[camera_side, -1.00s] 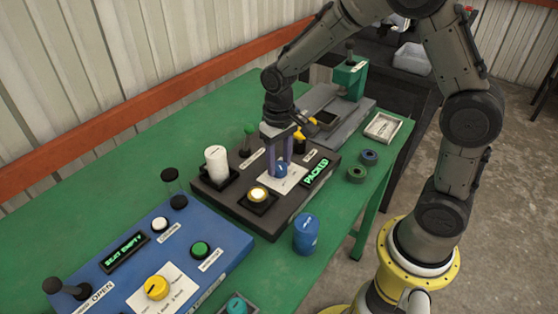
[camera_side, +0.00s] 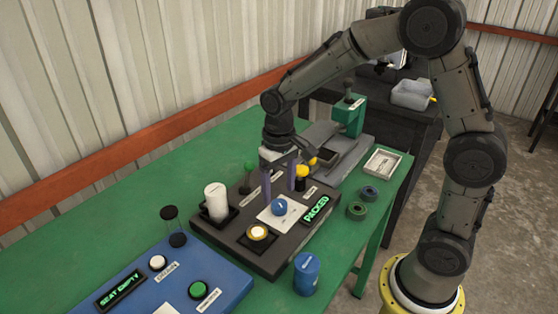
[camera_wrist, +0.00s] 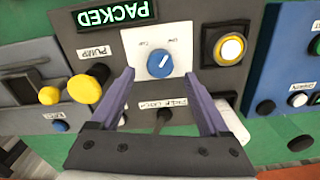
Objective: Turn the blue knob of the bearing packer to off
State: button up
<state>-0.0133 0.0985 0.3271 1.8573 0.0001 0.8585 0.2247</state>
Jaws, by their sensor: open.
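The blue knob (camera_side: 279,207) sits on a white label plate (camera_side: 266,217) on the dark bearing packer (camera_side: 270,262). In the wrist view the knob (camera_wrist: 160,64) has a white pointer line slanting to the upper right, with small words around it that I cannot read surely. My gripper (camera_side: 281,194) is open and empty, its two purple fingers just behind the knob in the side view. In the wrist view my gripper (camera_wrist: 159,82) has a fingertip to each side of the knob and apart from it. The packer's display (camera_side: 316,210) reads PACKED in green.
A lit yellow button (camera_side: 257,233), a white cylinder (camera_side: 216,202), a green-topped lever (camera_side: 248,168) and a yellow pump knob (camera_wrist: 85,88) stand close by on the packer. A blue can (camera_side: 306,273) stands in front. A blue panel (camera_side: 168,278) lies at the left.

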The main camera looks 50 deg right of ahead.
aim_at(279, 202)
notch_tip(279, 202, up, 10)
jog(key=shift+r, duration=0.15)
jog(key=shift+r, duration=0.1)
dwell(0.3)
